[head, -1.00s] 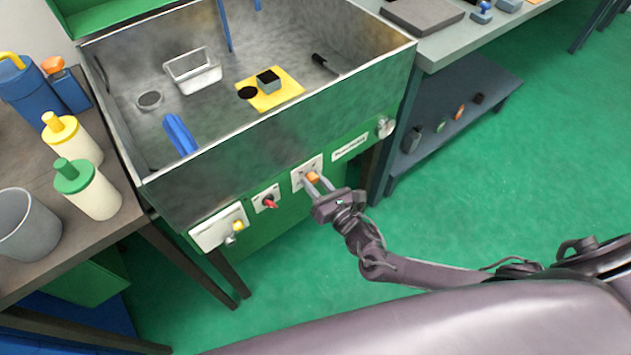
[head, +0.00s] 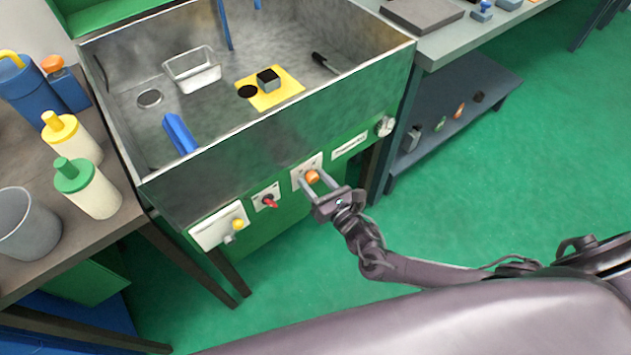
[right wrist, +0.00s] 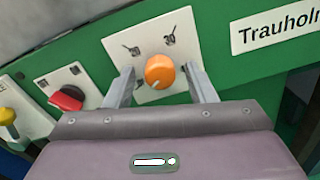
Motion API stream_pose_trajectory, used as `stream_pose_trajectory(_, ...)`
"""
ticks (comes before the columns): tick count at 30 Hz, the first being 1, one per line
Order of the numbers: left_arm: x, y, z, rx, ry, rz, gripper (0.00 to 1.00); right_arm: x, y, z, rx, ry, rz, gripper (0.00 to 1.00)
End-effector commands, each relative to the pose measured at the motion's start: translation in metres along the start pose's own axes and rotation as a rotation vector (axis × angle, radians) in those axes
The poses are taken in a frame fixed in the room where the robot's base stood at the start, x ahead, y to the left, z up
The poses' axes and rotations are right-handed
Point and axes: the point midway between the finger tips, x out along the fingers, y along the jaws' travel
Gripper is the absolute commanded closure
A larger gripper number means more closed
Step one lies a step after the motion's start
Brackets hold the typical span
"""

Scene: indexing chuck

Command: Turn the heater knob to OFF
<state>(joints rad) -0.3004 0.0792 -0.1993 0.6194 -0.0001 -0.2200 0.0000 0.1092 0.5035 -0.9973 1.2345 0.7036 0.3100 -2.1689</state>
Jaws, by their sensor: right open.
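The orange knob (head: 312,177) sits on a white plate (head: 299,183) on the green front panel of the metal sink unit. My right gripper (head: 317,178) is open, with one finger on each side of the orange knob; the wrist view shows gaps between the knob and both fingers (right wrist: 160,82). My left gripper is not in view.
A red switch (head: 270,202) and a yellow knob (head: 238,224) lie left of the orange knob. A label plate (head: 350,147) and a round metal knob (head: 385,126) lie right. The sink (head: 215,110) holds a tray and other items. The green floor at right is clear.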

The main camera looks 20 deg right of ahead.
Motion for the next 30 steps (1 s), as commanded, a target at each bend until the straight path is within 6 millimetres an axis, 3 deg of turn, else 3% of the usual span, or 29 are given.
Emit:
stream_pose_trajectory(15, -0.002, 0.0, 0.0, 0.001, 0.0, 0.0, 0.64, -0.072, 0.0, -0.001, 0.0, 0.003, -0.001, 0.5)
stream_pose_trajectory(30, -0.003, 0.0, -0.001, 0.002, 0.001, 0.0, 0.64, -0.077, 0.0, -0.001, -0.001, 0.002, 0.0, 0.5)
